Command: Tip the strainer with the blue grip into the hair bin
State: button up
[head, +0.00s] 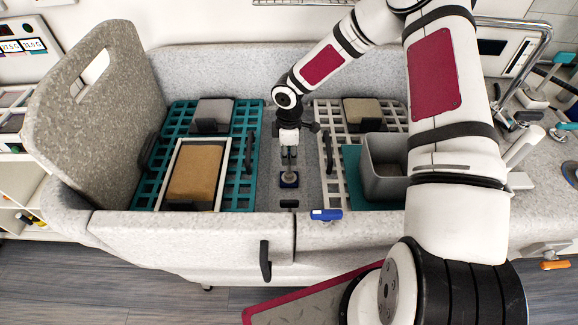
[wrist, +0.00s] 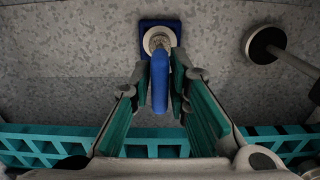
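The strainer (wrist: 160,38) has a pale round rim on a blue square and sits in the floor of the tub's middle channel. The blue square also shows in the head view (head: 289,181). Its upright blue grip (wrist: 160,85) stands between the teal-padded fingers of my gripper (wrist: 161,80). The right finger is very close to the grip or touching it; a thin gap shows at the left finger. In the head view my gripper (head: 289,160) points straight down over the strainer. A grey open-topped bin (head: 386,184), apparently the hair bin, stands right of my gripper; its inside looks empty.
A teal grate (head: 240,189) lies left of the channel and a pale grate (head: 335,122) right. Black handles (head: 250,153) (head: 327,152) flank my gripper. A framed tan pad (head: 197,172) lies left. A blue piece (head: 326,214) sits on the front rim. A dark round-ended rod (wrist: 265,45) is nearby.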

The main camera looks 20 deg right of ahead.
grip_shut()
jog(key=shift+r, duration=0.15)
jog(key=shift+r+p, duration=0.8)
jog(key=shift+r, duration=1.1)
